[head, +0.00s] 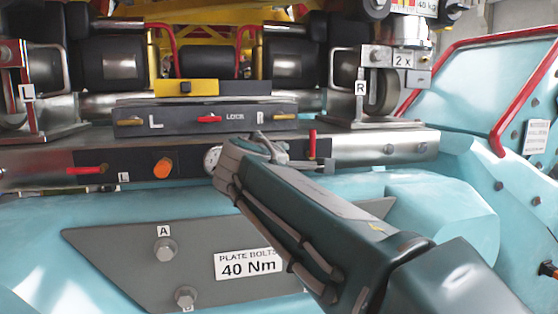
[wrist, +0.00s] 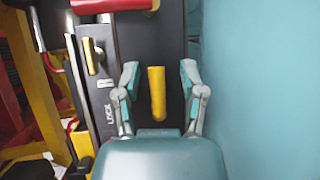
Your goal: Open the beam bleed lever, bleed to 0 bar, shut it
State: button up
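My gripper (head: 265,148) reaches the front of the dark beam (head: 130,160) in the head view, right beside the round gauge (head: 212,158). The gauge is partly covered by my gripper and its reading is too small to tell. In the wrist view my gripper (wrist: 158,85) is open, with one finger on each side of a yellow lever (wrist: 157,93). The lever lies lengthwise between the fingers, with gaps on both sides. No bleed label is readable, and this lever is hidden behind my gripper in the head view.
The beam also carries a red lever (head: 85,170) at left, an orange knob (head: 162,168) and an upright red lever (head: 312,143) at right. The LOCK panel (head: 205,118) is above. A grey bolt plate (head: 120,250) is below. Red rails (head: 500,125) stand at right.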

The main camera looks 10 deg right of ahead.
jog(key=shift+a, duration=0.15)
jog(key=shift+s+a, duration=0.1)
jog(key=shift+a, duration=0.1)
jog(key=v, duration=1.1)
jog(key=shift+s, duration=0.4)
